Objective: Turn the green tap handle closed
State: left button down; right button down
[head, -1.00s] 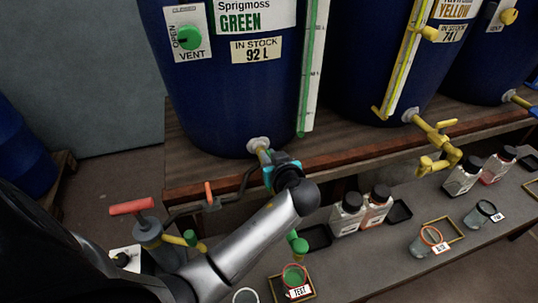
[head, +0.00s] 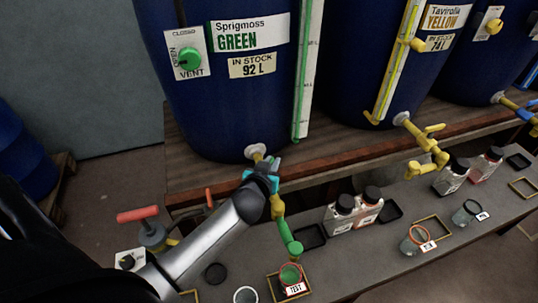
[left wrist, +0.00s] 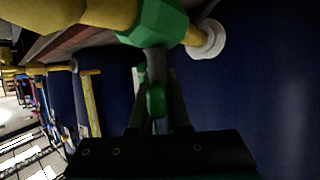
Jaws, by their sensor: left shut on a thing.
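The green tap stands at the foot of the blue Sprigmoss GREEN vat (head: 225,110). Its yellow body (head: 278,207) and green spout (head: 290,240) show in the head view, pointing down toward a cup with green contents (head: 290,274). My left gripper (head: 273,168) is at the top of the tap and hides most of the handle in the head view. In the left wrist view, the green handle (left wrist: 156,102) sits between the two dark fingers of my left gripper (left wrist: 157,115), which is shut on it. The green valve body (left wrist: 160,22) is just beyond. My right gripper is not in view.
A yellow tap (head: 428,150) stands to the right on the neighbouring vat. Lidded bottles (head: 342,215), dark trays and cups stand on the grey bench (head: 375,240). A red-handled device (head: 138,214) stands at left, near my left arm. The wooden shelf edge (head: 345,155) runs behind.

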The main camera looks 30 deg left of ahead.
pick_arm(q)
jog(key=m+h+p, duration=0.2)
jog(key=h, duration=0.1)
jog(key=m+h+p, duration=0.1)
jog(key=shift+w+d+r+m+h, duration=0.1)
jog(key=shift+d+r+m+h, duration=0.1)
jog(key=shift+d+m+h, duration=0.15)
jog(key=shift+s+d+f+m+g+h+b, duration=0.1)
jog(key=shift+d+m+g+h+b, duration=0.3)
jog(key=shift+m+h, duration=0.85)
jog(key=shift+s+d+f+m+g+h+b, duration=0.15)
jog(key=shift+m+g+h, duration=0.3)
jog(key=shift+m+h, duration=0.8)
jog(key=shift+s+d+r+m+g+h+b, duration=0.1)
jog(key=shift+d+m+g+h+b, duration=0.25)
jog(key=shift+m+h, duration=0.9)
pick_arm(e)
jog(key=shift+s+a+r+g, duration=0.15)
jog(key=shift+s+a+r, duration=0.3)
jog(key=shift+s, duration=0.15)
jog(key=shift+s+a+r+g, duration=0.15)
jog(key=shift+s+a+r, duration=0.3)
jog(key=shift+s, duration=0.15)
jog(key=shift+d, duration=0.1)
pick_arm(q)
jog(key=shift+h, duration=0.3)
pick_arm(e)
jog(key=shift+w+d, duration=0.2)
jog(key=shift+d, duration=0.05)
